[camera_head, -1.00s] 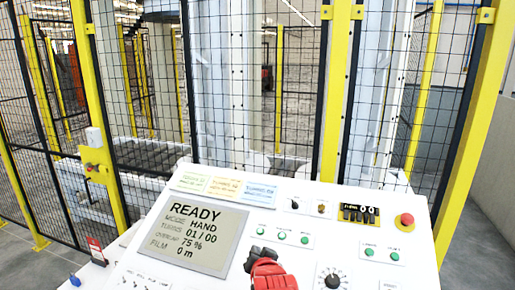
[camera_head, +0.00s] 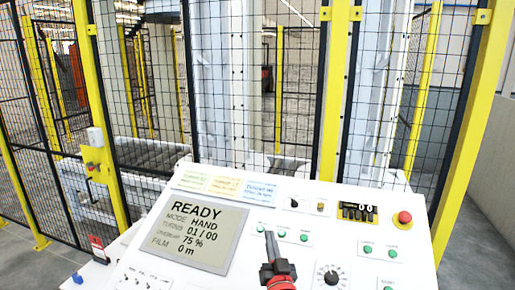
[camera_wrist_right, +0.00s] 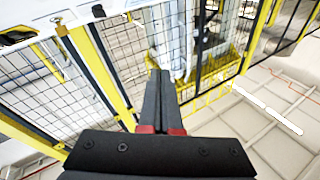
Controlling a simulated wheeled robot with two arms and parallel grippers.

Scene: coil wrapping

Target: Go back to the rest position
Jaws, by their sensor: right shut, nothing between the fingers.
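My right gripper (camera_head: 270,237) is in front of the control panel (camera_head: 140,255) in the head view, its dark fingers pointing up over the panel face. In the right wrist view its two black fingers (camera_wrist_right: 160,74) lie together with nothing between them. They point toward the yellow-framed mesh fence. Whether the fingertips touch the panel cannot be told. My left gripper is not in view.
The panel has a screen (camera_head: 200,235) reading READY, a red emergency button (camera_head: 403,217), a black dial (camera_head: 331,278) and several green buttons. Mesh fencing with yellow posts (camera_head: 335,100) stands behind it. Grey floor (camera_head: 475,245) is open at the right.

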